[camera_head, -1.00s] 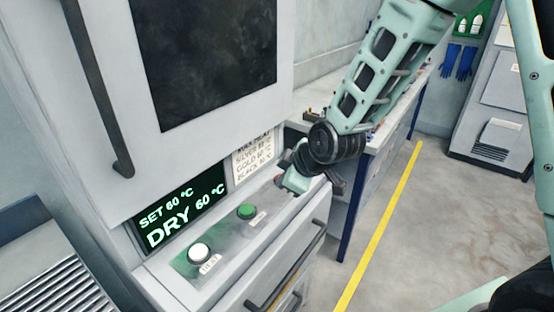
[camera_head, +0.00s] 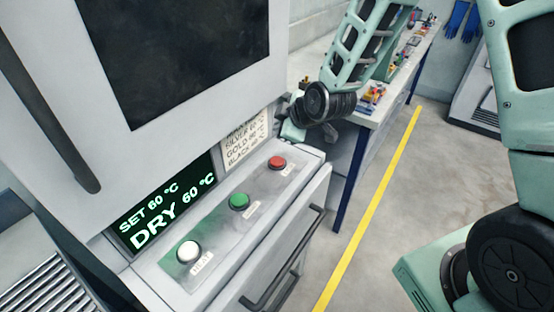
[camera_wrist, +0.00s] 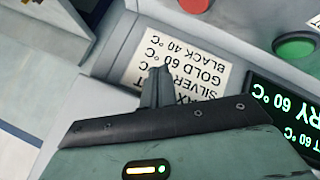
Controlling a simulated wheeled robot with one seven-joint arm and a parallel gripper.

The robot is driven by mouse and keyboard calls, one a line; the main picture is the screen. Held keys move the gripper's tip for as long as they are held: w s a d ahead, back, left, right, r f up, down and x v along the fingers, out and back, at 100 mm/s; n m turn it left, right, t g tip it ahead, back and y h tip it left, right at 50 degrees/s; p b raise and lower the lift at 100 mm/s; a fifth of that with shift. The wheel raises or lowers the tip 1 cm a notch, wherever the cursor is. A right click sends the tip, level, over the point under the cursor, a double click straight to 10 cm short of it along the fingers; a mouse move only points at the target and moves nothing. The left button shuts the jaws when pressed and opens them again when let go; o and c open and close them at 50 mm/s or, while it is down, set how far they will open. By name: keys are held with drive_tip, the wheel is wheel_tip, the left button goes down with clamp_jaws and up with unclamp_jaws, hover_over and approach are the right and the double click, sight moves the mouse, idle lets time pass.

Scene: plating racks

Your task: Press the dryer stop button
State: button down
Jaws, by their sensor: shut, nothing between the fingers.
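The dryer's sloped control panel (camera_head: 222,245) carries a row of a white button (camera_head: 189,252), a green button (camera_head: 239,201) and a red button (camera_head: 277,162); the red one is at the far end. The label by the red button is too small to read. My gripper (camera_head: 288,130) is just beyond the red button, near the paper sign, apart from the button. In the wrist view my gripper's fingers (camera_wrist: 158,82) are together and empty in front of the sign. There the red button (camera_wrist: 190,4) is cut by the top edge and the green button (camera_wrist: 295,45) is at right.
The dryer display (camera_head: 165,212) reads SET 60 °C, DRY 60 °C. A paper temperature sign (camera_head: 245,143) is beside it. The dryer door handle (camera_head: 50,125) and a drawer handle (camera_head: 285,262) stick out. A workbench (camera_head: 385,110) with small items stands behind. Floor around the yellow line (camera_head: 370,205) is clear.

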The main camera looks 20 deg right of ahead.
sight(280, 162)
drive_tip(key=shift+f+b, duration=3.25)
drive_tip(key=shift+f, duration=1.15)
drive_tip(key=shift+f+b, duration=0.4)
drive_tip(key=shift+b, duration=0.05)
drive_tip(key=shift+f+b, duration=0.5)
drive_tip(key=shift+r, duration=0.1)
drive_tip(key=shift+r+p, duration=0.6)
drive_tip(key=shift+r, duration=0.25)
drive_tip(key=shift+r, duration=0.1)
drive_tip(key=shift+r+p, duration=1.7)
drive_tip(key=shift+r, duration=0.75)
